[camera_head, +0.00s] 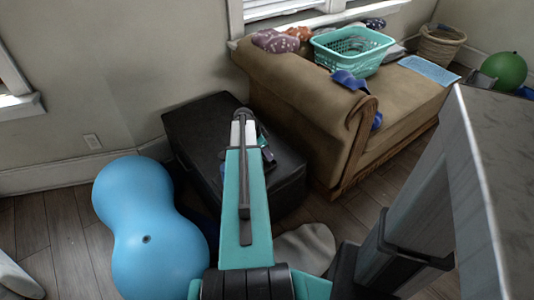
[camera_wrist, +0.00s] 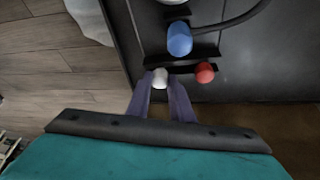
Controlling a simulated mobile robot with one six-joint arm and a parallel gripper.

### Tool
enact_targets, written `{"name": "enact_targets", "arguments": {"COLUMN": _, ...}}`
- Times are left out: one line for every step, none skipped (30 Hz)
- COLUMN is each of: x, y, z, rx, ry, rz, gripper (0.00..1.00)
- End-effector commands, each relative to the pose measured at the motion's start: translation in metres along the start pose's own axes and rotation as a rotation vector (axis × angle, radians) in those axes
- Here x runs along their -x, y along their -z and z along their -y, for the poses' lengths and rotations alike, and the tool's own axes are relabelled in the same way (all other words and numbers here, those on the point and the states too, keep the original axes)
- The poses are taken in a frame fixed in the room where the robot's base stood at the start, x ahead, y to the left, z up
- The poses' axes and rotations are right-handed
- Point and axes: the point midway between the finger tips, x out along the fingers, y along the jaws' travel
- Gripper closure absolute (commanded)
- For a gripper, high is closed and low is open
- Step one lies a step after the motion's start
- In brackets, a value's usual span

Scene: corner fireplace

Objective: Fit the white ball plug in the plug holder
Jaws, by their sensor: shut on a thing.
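In the wrist view, my gripper (camera_wrist: 161,83) has its two purple fingers closed around a white ball (camera_wrist: 160,77), which looks like the white ball plug. Anything of the plug below the ball is hidden. A dark narrow rack (camera_wrist: 196,53) lies just beyond the fingertips and may be the plug holder; its slots are hard to make out. A blue ball plug (camera_wrist: 179,38) stands at this rack, and a red ball plug (camera_wrist: 205,73) is right of my gripper. I cannot tell whether the white plug touches the rack. In the head view, my arm covers most of this.
The black box-like table (camera_head: 205,125) carries these things, with a dark cable (camera_wrist: 235,20) curving at the back. A blue peanut ball (camera_head: 150,240) stands left of it on the floor. A brown sofa (camera_head: 300,85) with a turquoise basket (camera_head: 350,60) stands close on the right.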

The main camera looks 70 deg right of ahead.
Motion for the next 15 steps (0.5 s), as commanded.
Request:
{"name": "enact_targets", "arguments": {"x": -0.0009, "y": -0.0003, "z": 0.0, "rx": 0.0, "ry": 0.0, "rz": 0.0, "gripper": 0.98}}
{"name": "enact_targets", "arguments": {"x": -0.0011, "y": -0.0004, "z": 0.0, "rx": 0.0, "ry": 0.0, "rz": 0.0, "gripper": 0.98}}
{"name": "enact_targets", "arguments": {"x": -0.0015, "y": -0.0006, "z": 0.0, "rx": 0.0, "ry": 0.0, "rz": 0.0, "gripper": 0.98}}
{"name": "enact_targets", "arguments": {"x": -0.0017, "y": -0.0007, "z": 0.0, "rx": 0.0, "ry": 0.0, "rz": 0.0, "gripper": 0.98}}
{"name": "enact_targets", "arguments": {"x": -0.002, "y": -0.0008, "z": 0.0, "rx": 0.0, "ry": 0.0, "rz": 0.0, "gripper": 0.98}}
{"name": "enact_targets", "arguments": {"x": -0.0024, "y": -0.001, "z": 0.0, "rx": 0.0, "ry": 0.0, "rz": 0.0, "gripper": 0.98}}
{"name": "enact_targets", "arguments": {"x": -0.0027, "y": -0.0011, "z": 0.0, "rx": 0.0, "ry": 0.0, "rz": 0.0, "gripper": 0.98}}
{"name": "enact_targets", "arguments": {"x": -0.0029, "y": -0.0012, "z": 0.0, "rx": 0.0, "ry": 0.0, "rz": 0.0, "gripper": 0.98}}
{"name": "enact_targets", "arguments": {"x": -0.0033, "y": -0.0013, "z": 0.0, "rx": 0.0, "ry": 0.0, "rz": 0.0, "gripper": 0.98}}
{"name": "enact_targets", "arguments": {"x": -0.0036, "y": -0.0015, "z": 0.0, "rx": 0.0, "ry": 0.0, "rz": 0.0, "gripper": 0.98}}
{"name": "enact_targets", "arguments": {"x": -0.0038, "y": -0.0016, "z": 0.0, "rx": 0.0, "ry": 0.0, "rz": 0.0, "gripper": 0.98}}
{"name": "enact_targets", "arguments": {"x": -0.0042, "y": -0.0017, "z": 0.0, "rx": 0.0, "ry": 0.0, "rz": 0.0, "gripper": 0.98}}
{"name": "enact_targets", "arguments": {"x": -0.0045, "y": -0.0018, "z": 0.0, "rx": 0.0, "ry": 0.0, "rz": 0.0, "gripper": 0.98}}
{"name": "enact_targets", "arguments": {"x": -0.0048, "y": -0.0019, "z": 0.0, "rx": 0.0, "ry": 0.0, "rz": 0.0, "gripper": 0.98}}
{"name": "enact_targets", "arguments": {"x": -0.0052, "y": -0.0021, "z": 0.0, "rx": 0.0, "ry": 0.0, "rz": 0.0, "gripper": 0.98}}
